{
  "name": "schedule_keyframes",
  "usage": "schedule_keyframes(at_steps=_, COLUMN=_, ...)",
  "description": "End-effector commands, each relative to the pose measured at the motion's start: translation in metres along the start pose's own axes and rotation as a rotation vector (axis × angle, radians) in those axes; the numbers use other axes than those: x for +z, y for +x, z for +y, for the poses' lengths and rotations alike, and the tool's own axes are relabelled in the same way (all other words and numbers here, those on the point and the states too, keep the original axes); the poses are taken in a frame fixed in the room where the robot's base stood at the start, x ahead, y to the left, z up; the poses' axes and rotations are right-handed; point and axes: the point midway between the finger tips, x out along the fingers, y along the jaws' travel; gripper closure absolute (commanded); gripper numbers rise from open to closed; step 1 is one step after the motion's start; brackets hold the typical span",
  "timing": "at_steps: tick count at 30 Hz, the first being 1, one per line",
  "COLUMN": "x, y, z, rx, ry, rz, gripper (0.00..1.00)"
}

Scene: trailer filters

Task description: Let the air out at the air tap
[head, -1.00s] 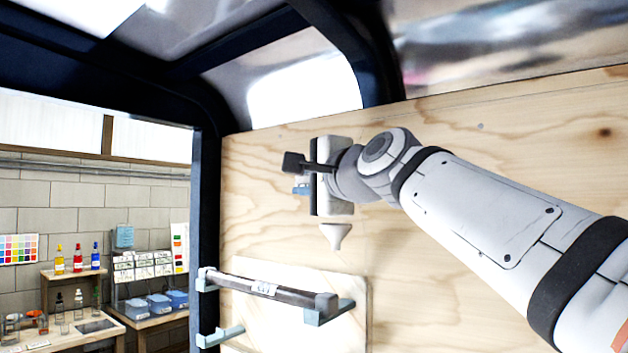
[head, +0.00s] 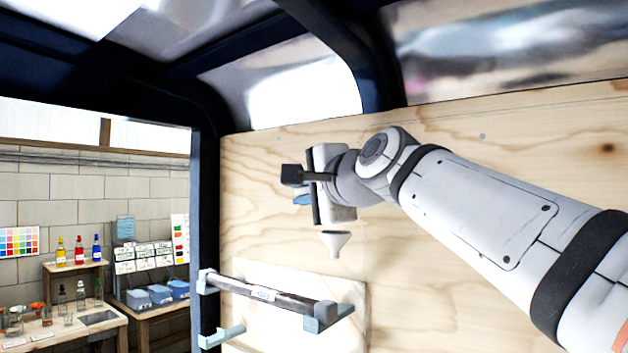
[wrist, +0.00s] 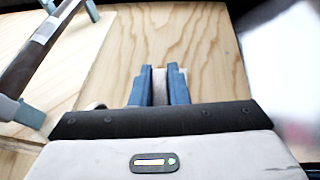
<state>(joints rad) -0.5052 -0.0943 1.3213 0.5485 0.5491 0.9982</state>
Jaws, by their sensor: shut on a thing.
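My gripper (head: 303,198) is at the plywood wall, above the tube on its brackets, tilted in the head view. In the wrist view its two blue fingers (wrist: 160,86) are shut on a narrow pale piece (wrist: 160,84). Most of this piece is hidden, so I cannot tell for sure whether it is part of the air tap. A white funnel-shaped piece (head: 336,243) shows just below my gripper in the head view. A dark tube with a pale label (head: 262,292) lies across blue-grey brackets, and it also shows in the wrist view (wrist: 32,55).
A pale board (head: 345,288) is on the plywood wall (head: 480,200) behind the tube. A lower bracket (head: 222,337) holds nothing visible. The trailer's dark frame post (head: 206,240) stands at the left. Beyond it are benches with bottles (head: 78,252) and blue bins (head: 158,295).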

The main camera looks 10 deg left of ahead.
Motion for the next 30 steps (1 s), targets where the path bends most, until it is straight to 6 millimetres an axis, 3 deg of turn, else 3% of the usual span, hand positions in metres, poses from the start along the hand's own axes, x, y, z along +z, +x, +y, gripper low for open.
schedule_keyframes(at_steps=5, x=0.0, y=0.0, z=0.0, rx=-0.003, ry=0.001, rz=0.0, gripper=1.0)
schedule_keyframes(at_steps=6, x=0.0, y=0.0, z=0.0, rx=-0.003, ry=0.001, rz=0.001, gripper=0.82)
schedule_keyframes(at_steps=13, x=0.0, y=0.0, z=0.0, rx=-0.003, ry=0.001, rz=0.001, gripper=0.64)
schedule_keyframes(at_steps=22, x=-0.001, y=-0.005, z=0.0, rx=-0.005, ry=0.001, rz=0.002, gripper=0.64)
schedule_keyframes(at_steps=30, x=-0.001, y=-0.048, z=0.002, rx=-0.007, ry=0.0, rz=0.004, gripper=0.64)
